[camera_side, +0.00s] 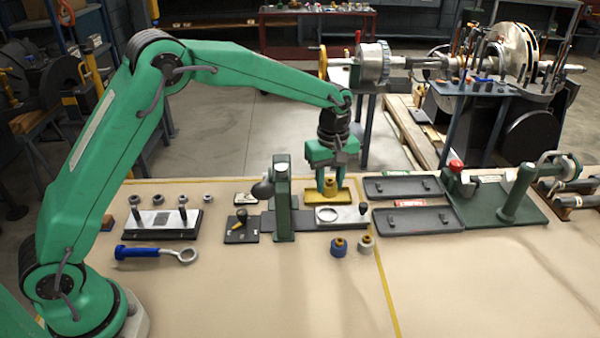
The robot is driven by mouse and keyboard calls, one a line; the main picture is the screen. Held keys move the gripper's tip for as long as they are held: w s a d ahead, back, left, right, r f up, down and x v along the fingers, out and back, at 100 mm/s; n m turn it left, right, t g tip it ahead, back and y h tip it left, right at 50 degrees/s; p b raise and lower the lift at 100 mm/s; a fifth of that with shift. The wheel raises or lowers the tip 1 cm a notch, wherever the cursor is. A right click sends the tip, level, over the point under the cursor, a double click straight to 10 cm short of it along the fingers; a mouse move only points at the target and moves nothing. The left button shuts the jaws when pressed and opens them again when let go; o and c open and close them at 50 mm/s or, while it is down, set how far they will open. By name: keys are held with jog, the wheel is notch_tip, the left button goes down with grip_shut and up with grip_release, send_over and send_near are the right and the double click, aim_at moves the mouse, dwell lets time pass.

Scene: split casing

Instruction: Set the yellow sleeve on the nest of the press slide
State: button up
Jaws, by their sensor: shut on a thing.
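The yellow sleeve (330,183) is a small upright cylinder between the fingers of my gripper (331,185). My gripper points straight down and is shut on the sleeve. The sleeve is at a yellow plate (312,198); I cannot tell whether it touches the plate or hangs just above it. In front of it, a pale plate (352,213) with a round ring (327,214) looks like the press slide and its nest. The ring looks empty. The green press column (283,200) stands just left of my gripper.
A blue sleeve (338,246) and a beige sleeve (366,243) stand in front of the slide. Two dark trays (403,187) (415,220) lie to the right. A pin block (160,224) and a blue-handled ring tool (150,253) lie left. The front bench is clear.

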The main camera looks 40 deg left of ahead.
aim_at(329, 196)
jog(key=shift+f, duration=0.2)
jog(key=shift+f, duration=2.3)
jog(key=shift+f, duration=0.85)
dwell(1.0)
jog(key=o, duration=1.7)
jog(key=shift+c, duration=0.2)
jog(key=shift+r, duration=3.5)
